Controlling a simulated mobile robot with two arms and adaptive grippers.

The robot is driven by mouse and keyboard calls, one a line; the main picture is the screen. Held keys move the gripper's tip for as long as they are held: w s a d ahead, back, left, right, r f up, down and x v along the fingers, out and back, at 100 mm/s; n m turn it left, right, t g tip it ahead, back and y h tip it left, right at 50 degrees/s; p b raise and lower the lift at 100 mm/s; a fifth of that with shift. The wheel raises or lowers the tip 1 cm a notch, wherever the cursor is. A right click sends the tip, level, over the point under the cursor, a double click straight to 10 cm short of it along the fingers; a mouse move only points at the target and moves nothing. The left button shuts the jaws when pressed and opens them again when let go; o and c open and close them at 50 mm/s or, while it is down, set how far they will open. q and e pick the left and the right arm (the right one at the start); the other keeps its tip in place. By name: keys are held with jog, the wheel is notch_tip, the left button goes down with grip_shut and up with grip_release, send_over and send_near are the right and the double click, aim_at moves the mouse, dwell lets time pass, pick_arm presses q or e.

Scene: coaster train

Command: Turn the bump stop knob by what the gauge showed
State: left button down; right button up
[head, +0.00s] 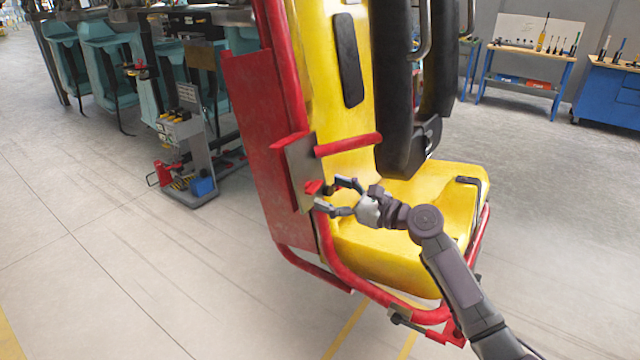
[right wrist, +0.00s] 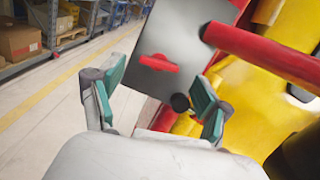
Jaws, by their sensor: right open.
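A grey metal plate (head: 297,168) is mounted on the red side frame of a yellow ride seat (head: 400,210). On the plate sits a small red bar-shaped knob (head: 313,187); in the right wrist view this red knob (right wrist: 159,63) lies crosswise near the plate's middle. A round black knob (right wrist: 180,103) is at the plate's lower edge, close to the right finger. I cannot tell by marking which one is the bump stop knob. My right gripper (head: 327,194) is open and empty, its fingers pointing at the plate. My left gripper and any gauge reading do not show.
A red bar (head: 348,144) juts out just above the gripper, and black padded restraints (head: 393,90) hang over the seat. A grey tool stand (head: 190,150) is at the left. Workbenches (head: 525,68) stand behind.

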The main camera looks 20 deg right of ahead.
aim_at(312, 186)
jog(key=x, duration=0.2)
jog(key=shift+w+a, duration=0.2)
jog(key=shift+a, duration=0.05)
jog(key=shift+w+a, duration=0.25)
jog(key=shift+w, duration=0.1)
